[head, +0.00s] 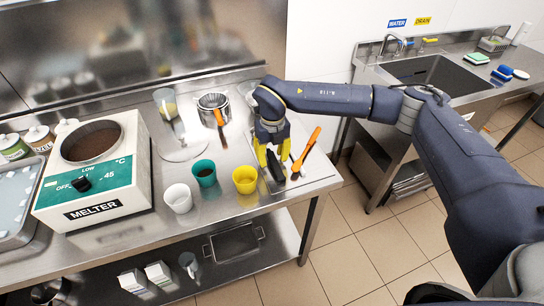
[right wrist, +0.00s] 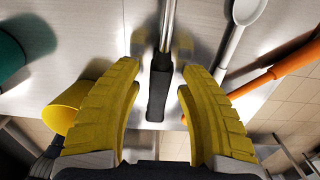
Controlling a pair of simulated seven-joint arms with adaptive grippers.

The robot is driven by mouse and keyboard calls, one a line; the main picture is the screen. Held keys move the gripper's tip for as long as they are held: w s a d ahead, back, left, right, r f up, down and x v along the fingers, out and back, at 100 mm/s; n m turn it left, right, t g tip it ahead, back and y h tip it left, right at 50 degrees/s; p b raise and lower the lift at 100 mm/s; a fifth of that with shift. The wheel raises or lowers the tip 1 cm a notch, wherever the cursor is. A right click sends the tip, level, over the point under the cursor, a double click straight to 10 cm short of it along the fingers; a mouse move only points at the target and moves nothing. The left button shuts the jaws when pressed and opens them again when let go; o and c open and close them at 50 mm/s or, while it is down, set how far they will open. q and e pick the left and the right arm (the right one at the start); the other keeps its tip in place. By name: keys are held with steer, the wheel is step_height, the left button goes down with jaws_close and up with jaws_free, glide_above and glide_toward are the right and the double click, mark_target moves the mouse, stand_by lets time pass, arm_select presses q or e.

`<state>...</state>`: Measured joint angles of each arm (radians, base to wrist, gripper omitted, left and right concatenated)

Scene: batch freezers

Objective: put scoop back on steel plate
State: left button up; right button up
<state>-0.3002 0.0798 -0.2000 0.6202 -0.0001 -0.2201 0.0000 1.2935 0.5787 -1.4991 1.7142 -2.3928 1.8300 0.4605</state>
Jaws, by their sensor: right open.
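A dark-handled utensil with a metal shaft, which looks like the scoop (right wrist: 158,92), lies at the right end of the counter; its black handle (head: 275,166) also shows in the head view. Its far end is hidden in both views. It seems to lie on the thin steel plate (head: 314,170) there. My right gripper (head: 273,160) is over it, pointing down. In the right wrist view its yellow fingers (right wrist: 160,62) stand open, one on each side of the handle, with gaps between. My left gripper is not in view.
A yellow cup (head: 245,180) stands close on the left, then a teal cup (head: 204,173) and a white cup (head: 179,198). The melter (head: 100,180) stands farther left.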

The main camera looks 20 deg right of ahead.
step_height(320, 180, up, 12)
steer(key=shift+r, duration=0.15)
stand_by(0.5)
steer(key=shift+s, duration=0.1)
